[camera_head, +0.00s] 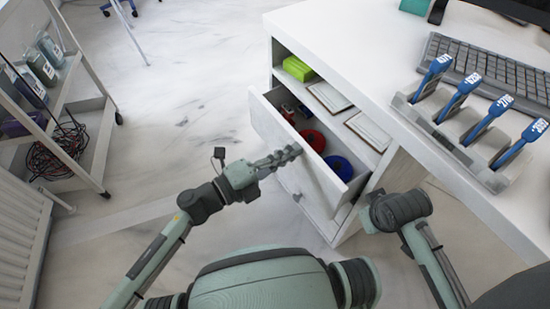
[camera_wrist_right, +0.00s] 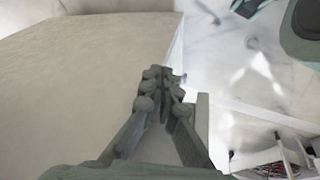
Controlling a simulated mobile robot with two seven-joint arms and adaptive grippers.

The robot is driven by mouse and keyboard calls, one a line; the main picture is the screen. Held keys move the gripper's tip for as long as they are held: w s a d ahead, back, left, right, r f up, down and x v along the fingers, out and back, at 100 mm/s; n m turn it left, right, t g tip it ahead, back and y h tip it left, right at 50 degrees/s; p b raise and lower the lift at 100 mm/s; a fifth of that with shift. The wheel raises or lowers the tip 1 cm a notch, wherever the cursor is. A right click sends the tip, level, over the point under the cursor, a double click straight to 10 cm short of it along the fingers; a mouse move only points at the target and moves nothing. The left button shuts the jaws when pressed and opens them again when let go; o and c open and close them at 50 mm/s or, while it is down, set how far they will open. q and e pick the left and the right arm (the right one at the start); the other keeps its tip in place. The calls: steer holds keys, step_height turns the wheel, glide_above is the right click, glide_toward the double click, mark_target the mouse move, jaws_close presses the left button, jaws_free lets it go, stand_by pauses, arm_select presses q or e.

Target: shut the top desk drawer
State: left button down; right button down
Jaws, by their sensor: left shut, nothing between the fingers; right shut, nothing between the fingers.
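The top desk drawer (camera_head: 318,186) stands pulled out from the white desk (camera_head: 345,45), with red and blue round items inside. My left gripper (camera_head: 296,152) is shut and empty, with its fingertips over or against the outer face of the drawer front; I cannot tell whether they touch. My right arm reaches in at the right, and its gripper is hidden by the desk in the head view. In the right wrist view my right gripper (camera_wrist_right: 162,98) is shut and empty, close to a pale flat surface.
A green box (camera_head: 298,69) and framed cards lie on the shelf above the drawer. A keyboard (camera_head: 490,70) and a rack of blue-handled devices (camera_head: 470,135) stand on the desktop. A cart (camera_head: 92,150) with cables stands at the left. Floor between is clear.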

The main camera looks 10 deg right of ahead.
mark_target(303, 144)
arm_select(q)
steer(key=shift+x, duration=1.75)
